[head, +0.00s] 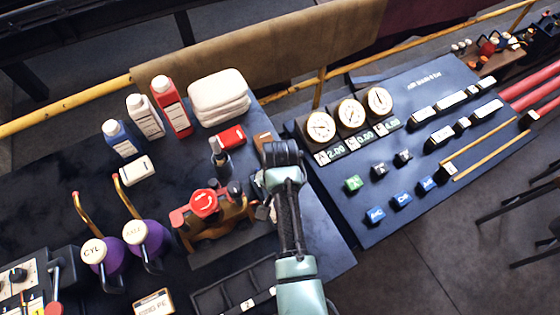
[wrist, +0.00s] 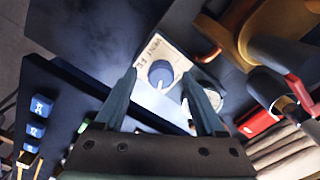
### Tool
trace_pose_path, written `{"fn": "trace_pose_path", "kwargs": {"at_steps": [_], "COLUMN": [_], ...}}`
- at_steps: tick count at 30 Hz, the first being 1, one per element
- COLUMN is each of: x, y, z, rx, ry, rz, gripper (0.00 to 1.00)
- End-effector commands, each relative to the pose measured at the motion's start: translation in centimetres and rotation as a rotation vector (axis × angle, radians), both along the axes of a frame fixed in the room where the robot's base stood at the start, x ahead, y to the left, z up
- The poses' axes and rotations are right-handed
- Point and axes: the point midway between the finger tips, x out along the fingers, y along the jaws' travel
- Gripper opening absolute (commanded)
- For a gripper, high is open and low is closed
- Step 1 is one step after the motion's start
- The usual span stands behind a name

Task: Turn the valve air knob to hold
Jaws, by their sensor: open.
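A round blue-grey knob (wrist: 161,73) sits on a pale plate (wrist: 150,98) in the wrist view. The plate carries small lettering, partly readable as "VENT" and "FE". The rest of the lettering is hidden or too blurred to read, and I cannot tell which mark the knob points at. My gripper (wrist: 160,74) is open, with one finger on each side of the knob. The fingers look apart from it, but the depth is unclear. In the head view my arm hides the knob and most of the gripper.
A brass valve assembly with a red cap (head: 204,202) stands close left of my arm. A gauge panel (head: 450,85) with blue buttons lies to the right. A red box (head: 230,136), bottles (head: 170,105) and folded white cloths (head: 218,95) are behind.

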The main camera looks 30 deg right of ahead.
Motion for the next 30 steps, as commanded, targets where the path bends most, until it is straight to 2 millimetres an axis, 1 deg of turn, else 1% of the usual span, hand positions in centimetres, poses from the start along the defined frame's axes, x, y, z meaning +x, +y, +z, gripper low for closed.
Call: {"fn": "trace_pose_path", "kwargs": {"at_steps": [4, 11, 12, 17, 21, 24, 30], "x": [0.03, 0.03, 0.03, 0.03, 0.04, 0.04, 0.03], "y": [0.00, -0.01, -0.01, -0.01, -0.02, -0.02, -0.03], "z": [-0.62, -0.68, -0.67, -0.66, -0.65, -0.65, -0.63], "rx": [0.000, 0.000, 0.000, 0.000, 0.000, -0.001, -0.002], "ry": [-0.001, -0.001, -0.001, -0.001, -0.001, -0.002, -0.001], "rz": [0.000, 0.000, 0.000, 0.000, 0.000, 0.000, 0.004], "gripper": [0.72, 0.72, 0.70, 0.41, 0.16, 0.00, 0.00]}}
